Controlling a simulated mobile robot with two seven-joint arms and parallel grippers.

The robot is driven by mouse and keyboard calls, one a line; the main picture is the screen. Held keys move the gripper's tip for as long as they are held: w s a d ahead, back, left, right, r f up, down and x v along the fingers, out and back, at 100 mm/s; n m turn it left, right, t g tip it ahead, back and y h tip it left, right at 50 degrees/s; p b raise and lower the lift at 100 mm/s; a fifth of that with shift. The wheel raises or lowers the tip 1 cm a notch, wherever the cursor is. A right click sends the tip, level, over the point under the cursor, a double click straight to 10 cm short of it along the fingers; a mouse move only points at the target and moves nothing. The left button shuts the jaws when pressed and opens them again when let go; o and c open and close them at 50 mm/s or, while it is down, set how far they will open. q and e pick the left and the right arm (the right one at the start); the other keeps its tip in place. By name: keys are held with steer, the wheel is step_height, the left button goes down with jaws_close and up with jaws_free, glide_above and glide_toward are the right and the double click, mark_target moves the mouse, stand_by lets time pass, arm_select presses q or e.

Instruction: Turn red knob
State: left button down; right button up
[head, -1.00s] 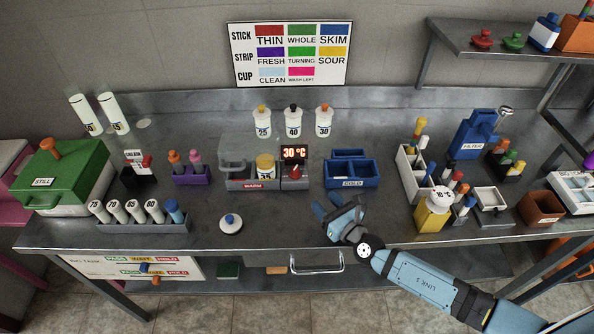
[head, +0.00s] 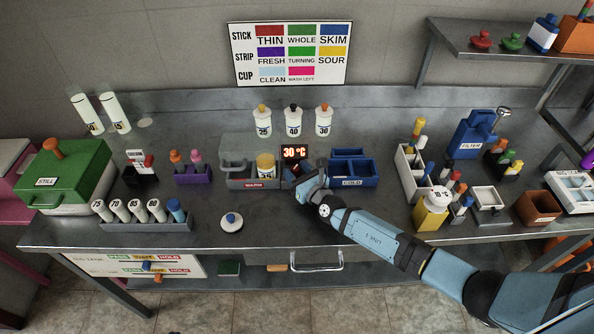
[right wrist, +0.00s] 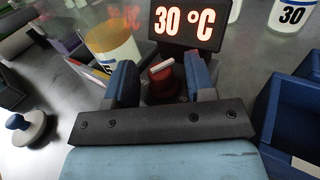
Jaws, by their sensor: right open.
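The red knob (right wrist: 163,80) with a white pointer bar shows in the right wrist view, just below the lit "30 °C" display (right wrist: 187,22). My right gripper (right wrist: 163,84) is open, with one blue finger on each side of the knob. I cannot tell whether the fingers touch it. In the head view my right gripper (head: 301,177) is in front of the display (head: 294,152) and hides the knob. My left gripper is not in view.
A warmer box (head: 238,182) holding a yellow-topped jar (head: 265,164) stands left of the display. The blue COLD tray (head: 352,182) is close on the right. A white lid with a blue knob (head: 231,222) lies in front.

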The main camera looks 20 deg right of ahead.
steer(key=c, duration=0.7)
